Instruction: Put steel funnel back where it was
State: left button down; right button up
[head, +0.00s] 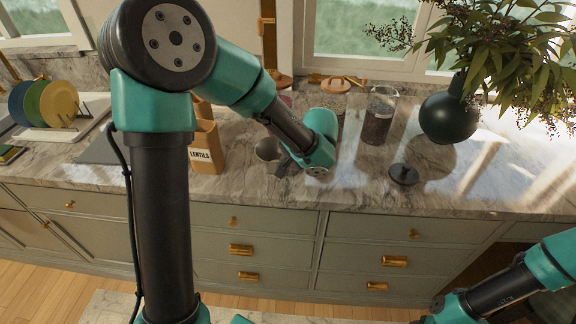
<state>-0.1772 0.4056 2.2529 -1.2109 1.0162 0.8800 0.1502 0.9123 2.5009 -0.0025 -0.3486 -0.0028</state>
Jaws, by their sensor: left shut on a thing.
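The steel funnel (267,150) shows as a small grey, round metal shape on the marble counter side of my left gripper, between the lentils box and my left wrist. My left gripper (281,162) is shut on it, low over the counter near its front edge. My own wrist covers part of the view, so whether the funnel touches the counter is hard to tell. My right arm comes in at the bottom right, away from the counter; its gripper (428,319) is at the lower picture edge, small and partly cut off, and looks empty.
A cardboard lentils box (204,148) stands just left of the funnel. A glass jar with dark contents (377,120), a black lid (404,175) and a dark round vase (447,118) with foliage stand to the right. A plate rack (60,125) is far left. Marble right of the lid is clear.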

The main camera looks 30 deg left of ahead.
pick_arm(q)
jog(key=shift+f, duration=1.25)
jog(key=shift+f, duration=0.15)
jog(key=c, duration=1.3)
grip_release()
jog(key=v, duration=1.2)
jog(key=shift+d, duration=0.1)
